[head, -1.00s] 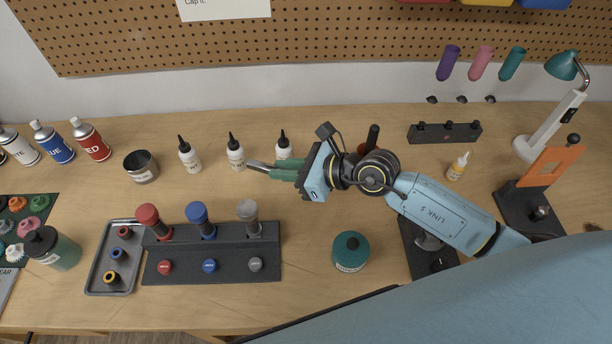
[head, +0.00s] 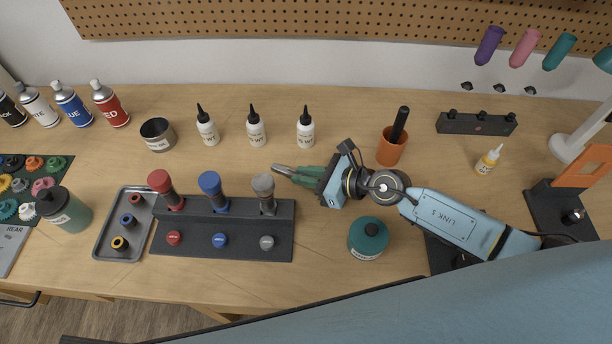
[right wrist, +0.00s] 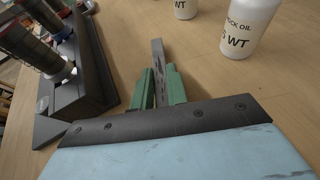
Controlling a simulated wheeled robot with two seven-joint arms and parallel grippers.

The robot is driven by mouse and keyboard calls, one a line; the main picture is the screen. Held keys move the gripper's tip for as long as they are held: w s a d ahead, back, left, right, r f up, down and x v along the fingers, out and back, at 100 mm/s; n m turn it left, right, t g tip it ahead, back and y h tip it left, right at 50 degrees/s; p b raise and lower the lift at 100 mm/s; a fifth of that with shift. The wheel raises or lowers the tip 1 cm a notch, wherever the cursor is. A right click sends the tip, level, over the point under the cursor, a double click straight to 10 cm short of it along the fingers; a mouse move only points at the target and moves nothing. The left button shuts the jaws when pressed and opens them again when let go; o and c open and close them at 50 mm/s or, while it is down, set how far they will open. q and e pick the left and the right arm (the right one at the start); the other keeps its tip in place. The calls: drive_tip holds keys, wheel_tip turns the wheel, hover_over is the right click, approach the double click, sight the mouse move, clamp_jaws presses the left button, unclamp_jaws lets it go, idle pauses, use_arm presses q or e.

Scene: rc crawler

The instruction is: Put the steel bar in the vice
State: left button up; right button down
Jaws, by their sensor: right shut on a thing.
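My right gripper (head: 300,174) has green fingers and is shut on a flat grey steel bar (head: 283,170). The bar sticks out past the fingertips, pointing left, above the middle of the bench. In the right wrist view the bar (right wrist: 157,62) sits between the green fingers (right wrist: 159,88), its free end pointing away from the gripper. I cannot clearly make out the vice. A dark fixture (head: 436,258) is mostly hidden under my right arm, and I cannot tell if it is the vice. My left gripper is out of view.
A black holder (head: 280,248) with red, blue and grey-topped tools stands left of the gripper. A green canister (head: 368,240) stands below it, an orange cup (head: 391,148) behind. White oil bottles (head: 256,130) line the back. An orange-framed fixture (head: 585,168) stands at right.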

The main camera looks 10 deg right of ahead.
drive_tip(key=shift+f, duration=0.15)
drive_tip(key=c, duration=1.4)
unclamp_jaws()
